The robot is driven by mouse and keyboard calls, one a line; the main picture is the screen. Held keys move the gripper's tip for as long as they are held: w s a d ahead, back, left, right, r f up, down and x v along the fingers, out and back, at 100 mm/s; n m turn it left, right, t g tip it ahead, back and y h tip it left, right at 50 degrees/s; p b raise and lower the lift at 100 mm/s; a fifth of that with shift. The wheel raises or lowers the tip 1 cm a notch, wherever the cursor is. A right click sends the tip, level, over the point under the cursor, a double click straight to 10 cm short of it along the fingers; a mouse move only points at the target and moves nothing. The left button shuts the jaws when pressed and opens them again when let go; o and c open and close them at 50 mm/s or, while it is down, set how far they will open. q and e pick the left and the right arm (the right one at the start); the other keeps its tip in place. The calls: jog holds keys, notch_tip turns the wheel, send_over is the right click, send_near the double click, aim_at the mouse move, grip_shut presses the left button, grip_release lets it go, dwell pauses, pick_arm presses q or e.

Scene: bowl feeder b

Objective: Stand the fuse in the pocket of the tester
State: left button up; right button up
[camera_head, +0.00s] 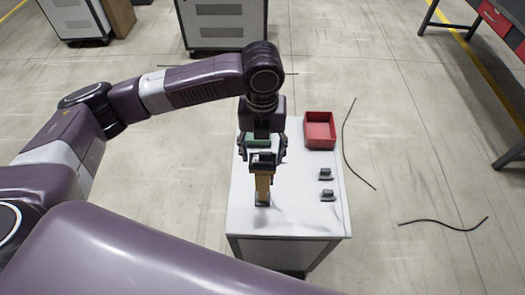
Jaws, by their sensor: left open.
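My left gripper (262,160) points down over the white table, its fingers apart. A tan upright piece (263,186) shows just below and between the fingers, with a dark, bluish base (262,203) at its foot. I cannot tell whether the tan piece is the fuse or part of the tester, nor whether a finger touches it. A green part (258,140) shows behind the gripper, mostly covered by it. The pocket of the tester cannot be made out. My right gripper is not in view.
The white table (290,222) bears a red open bin (306,143) at its back right. Two small grey parts (326,174) (327,195) stand near its right edge. Dark cables (356,160) lie on the floor to the right. The table's front right is clear.

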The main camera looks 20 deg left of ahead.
aim_at(263, 153)
pick_arm(q)
jog(key=shift+r, duration=0.1)
notch_tip(263, 153, up, 12)
jog(key=b, duration=0.3)
dwell(0.6)
